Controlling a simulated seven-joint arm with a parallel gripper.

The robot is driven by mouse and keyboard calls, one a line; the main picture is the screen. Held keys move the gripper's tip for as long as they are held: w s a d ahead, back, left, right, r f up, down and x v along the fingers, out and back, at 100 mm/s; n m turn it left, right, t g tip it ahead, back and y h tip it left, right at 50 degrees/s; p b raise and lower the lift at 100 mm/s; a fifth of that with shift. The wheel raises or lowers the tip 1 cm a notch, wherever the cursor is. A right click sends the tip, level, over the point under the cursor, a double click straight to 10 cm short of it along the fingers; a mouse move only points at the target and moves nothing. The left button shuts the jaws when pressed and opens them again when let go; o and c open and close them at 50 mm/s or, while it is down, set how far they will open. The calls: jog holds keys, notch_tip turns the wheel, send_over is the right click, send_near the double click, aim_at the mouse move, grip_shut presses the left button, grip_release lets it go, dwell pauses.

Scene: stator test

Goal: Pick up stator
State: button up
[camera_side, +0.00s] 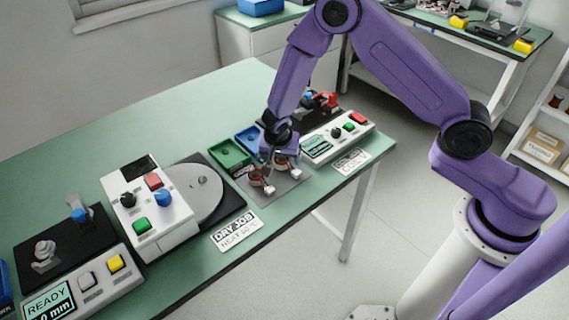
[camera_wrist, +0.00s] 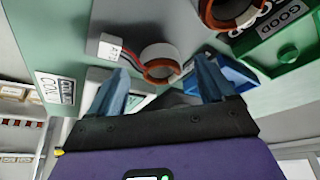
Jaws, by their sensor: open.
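Two copper-wound stators with pale bodies sit on a grey mat in the side view, a left one (camera_side: 257,180) and a right one (camera_side: 281,161). Each has a small white connector beside it. In the wrist view one stator (camera_wrist: 160,62) lies between my fingertips in the picture, with red and dark wires to its white connector (camera_wrist: 106,46). The other stator (camera_wrist: 228,10) is cut by the top edge. My gripper (camera_side: 273,155) is open and low over the stators; its blue fingers (camera_wrist: 162,70) hold nothing. I cannot tell the exact height gap.
A green tray (camera_side: 228,153) and a blue tray (camera_side: 250,138) stand behind the stators. A control box with a screen (camera_side: 318,150) is close on the right. A white machine with a round plate (camera_side: 196,191) stands left. A "DRY JOB" card (camera_side: 236,230) lies in front.

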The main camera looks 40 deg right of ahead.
jog(key=shift+w+d+f, duration=0.1)
jog(key=shift+f, duration=0.3)
jog(key=c, duration=1.2)
jog(key=shift+c, duration=0.2)
jog(key=shift+r, duration=0.15)
